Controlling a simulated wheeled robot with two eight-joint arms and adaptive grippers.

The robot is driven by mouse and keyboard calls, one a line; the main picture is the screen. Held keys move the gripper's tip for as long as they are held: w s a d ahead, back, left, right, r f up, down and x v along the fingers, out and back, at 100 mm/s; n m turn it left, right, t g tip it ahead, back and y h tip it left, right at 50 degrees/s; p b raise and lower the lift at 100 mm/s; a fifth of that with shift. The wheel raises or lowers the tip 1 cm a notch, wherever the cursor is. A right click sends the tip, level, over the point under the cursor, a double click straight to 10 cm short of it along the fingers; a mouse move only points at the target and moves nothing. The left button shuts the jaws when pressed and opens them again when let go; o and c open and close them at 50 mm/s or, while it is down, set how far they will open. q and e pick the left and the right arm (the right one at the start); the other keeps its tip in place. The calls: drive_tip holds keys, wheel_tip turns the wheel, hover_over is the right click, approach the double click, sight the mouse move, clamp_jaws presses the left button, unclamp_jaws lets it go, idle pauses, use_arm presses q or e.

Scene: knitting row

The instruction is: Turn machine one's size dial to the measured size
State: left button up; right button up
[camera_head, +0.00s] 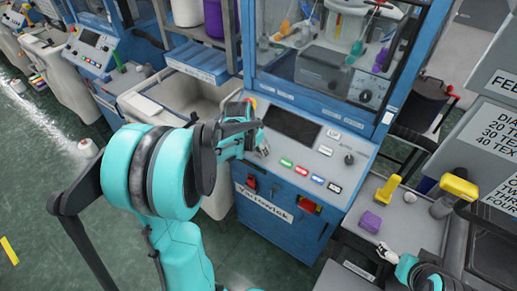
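A blue knitting machine (271,205) stands in the centre with a sloped grey control panel (325,165). A black knob (349,159) sits at the panel's right side. Another round dial (366,95) on a pale plate is higher up, at the window's lower right. Labels are too small to tell which is the size dial. My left gripper (258,138) is over the panel's left end, left of the dark screen (292,125) and apart from both dials. Its finger gap is unclear. My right gripper (387,253) is low at the right, by the side table; its fingers are too small to judge.
A grey side table (412,222) holds a purple block (370,221), a yellow piece (388,189) and a yellow-topped tool (459,187). Signs (490,135) listing tex sizes stand at the right edge. A pale bin (193,93) is left of the machine. Green floor is open at lower left.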

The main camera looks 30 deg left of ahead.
use_arm(q)
drive_tip(key=shift+f, duration=0.1)
clamp_jaws()
drive_tip(key=shift+n, duration=0.3)
drive_tip(key=n+h, duration=0.1)
drive_tip(key=n, duration=0.3)
drive_tip(key=shift+a, duration=0.1)
drive_tip(key=shift+n+h, duration=0.7)
drive_tip(key=shift+n, duration=1.2)
unclamp_jaws()
